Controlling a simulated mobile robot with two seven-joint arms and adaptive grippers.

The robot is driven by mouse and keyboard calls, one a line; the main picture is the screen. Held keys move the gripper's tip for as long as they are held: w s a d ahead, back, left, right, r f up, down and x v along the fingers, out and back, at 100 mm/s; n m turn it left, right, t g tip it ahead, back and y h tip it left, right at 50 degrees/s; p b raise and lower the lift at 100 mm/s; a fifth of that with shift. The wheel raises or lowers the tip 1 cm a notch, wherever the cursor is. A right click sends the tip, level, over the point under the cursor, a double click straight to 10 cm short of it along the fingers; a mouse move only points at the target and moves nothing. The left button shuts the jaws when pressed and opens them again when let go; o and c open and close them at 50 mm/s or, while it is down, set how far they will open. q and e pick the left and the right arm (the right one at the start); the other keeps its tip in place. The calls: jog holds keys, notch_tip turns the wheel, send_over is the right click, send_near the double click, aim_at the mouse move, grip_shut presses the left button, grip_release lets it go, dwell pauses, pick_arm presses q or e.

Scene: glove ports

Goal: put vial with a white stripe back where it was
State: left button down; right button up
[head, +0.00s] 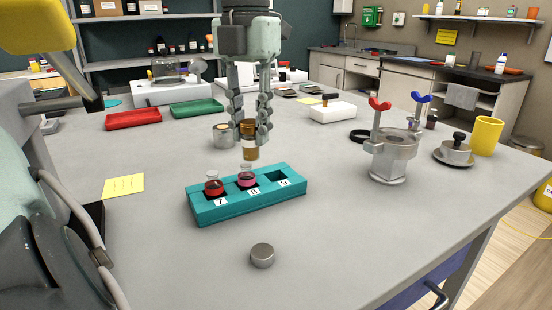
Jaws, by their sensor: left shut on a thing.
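My left gripper (250,127) points down from the top of the head view, shut on a small brown vial (250,154) with a pale band across it. The vial is upright and appears above and behind the teal rack (210,212), clear of it. The rack has three places labelled 7, 8 and 9. A red vial (213,187) stands in place 7 and a pink vial (246,180) in place 8. Place 9 (276,177) is empty. The upper part of the held vial is partly hidden by the fingers. My right gripper is not in view.
A grey metal puck (262,255) lies in front of the rack. A metal pot with red and blue knobs (392,158) stands to the right, near a lidded dish (456,150) and a yellow cup (487,136). A metal cup (223,135) stands behind the rack. The front right bench is clear.

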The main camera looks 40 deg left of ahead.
pick_arm(q)
jog(key=w+f, duration=0.1)
jog(key=f, duration=0.1)
jog(key=w+f, duration=0.4)
jog(key=f, duration=0.1)
jog(key=shift+w+d+f, duration=0.1)
jog(key=shift+d, duration=0.2)
jog(key=shift+f, duration=0.1)
jog(key=c, duration=1.3)
grip_release()
jog(key=shift+r, duration=0.25)
notch_tip(320, 180, up, 12)
jog(key=shift+f, duration=0.1)
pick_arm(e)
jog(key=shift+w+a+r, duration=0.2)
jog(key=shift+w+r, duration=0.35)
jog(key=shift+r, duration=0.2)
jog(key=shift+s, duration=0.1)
